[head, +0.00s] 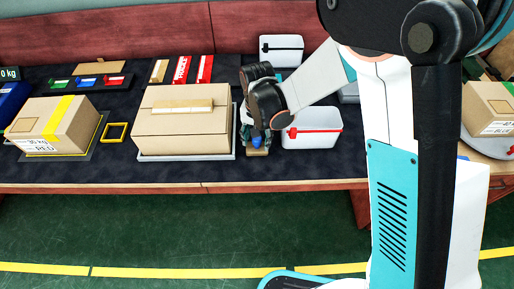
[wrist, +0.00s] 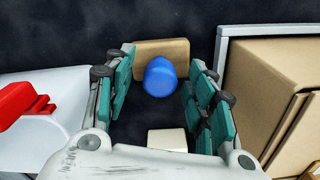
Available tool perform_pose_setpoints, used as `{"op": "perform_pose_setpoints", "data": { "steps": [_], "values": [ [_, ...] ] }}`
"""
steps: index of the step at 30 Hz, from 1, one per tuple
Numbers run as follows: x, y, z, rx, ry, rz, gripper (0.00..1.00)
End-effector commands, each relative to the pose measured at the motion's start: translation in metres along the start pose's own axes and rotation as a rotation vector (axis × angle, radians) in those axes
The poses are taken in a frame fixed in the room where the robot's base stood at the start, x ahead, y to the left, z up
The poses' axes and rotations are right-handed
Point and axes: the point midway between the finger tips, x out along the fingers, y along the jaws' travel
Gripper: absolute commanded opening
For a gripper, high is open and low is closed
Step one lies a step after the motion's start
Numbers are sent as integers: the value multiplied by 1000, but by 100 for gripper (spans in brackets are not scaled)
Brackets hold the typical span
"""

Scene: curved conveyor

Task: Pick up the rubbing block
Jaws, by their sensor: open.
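The rubbing block appears to be the tan wooden block (wrist: 178,47) with a rounded blue knob (wrist: 160,78), on the dark table mat. In the head view, the block (head: 257,152) and the blue knob show just below my gripper (head: 256,132), between the large carton and a white bin. My gripper (wrist: 160,68) is open in the wrist view. Its teal-padded fingers stand left and right of the blue knob, with a visible gap on both sides. The knob hides part of the block.
The large carton (head: 182,125) on a light tray is close on the gripper's left in the head view. A white bin with a red handle (head: 312,128) is close on its right. A pale small block (wrist: 168,140) lies near the palm in the wrist view.

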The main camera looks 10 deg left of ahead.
Motion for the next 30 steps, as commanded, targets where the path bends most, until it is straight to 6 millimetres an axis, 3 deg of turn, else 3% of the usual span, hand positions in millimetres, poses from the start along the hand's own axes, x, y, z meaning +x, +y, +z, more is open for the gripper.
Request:
{"op": "perform_pose_setpoints", "data": {
  "steps": [2,3,9,22,26,30],
  "values": [
    [-1,0,0,0,0,0,50],
    [-1,0,0,0,0,0,46],
    [-1,0,0,0,0,0,0],
    [-6,0,0,0,0,0,0],
    [-17,0,0,0,0,0,0],
    [-41,0,0,0,0,0,0]
  ]
}}
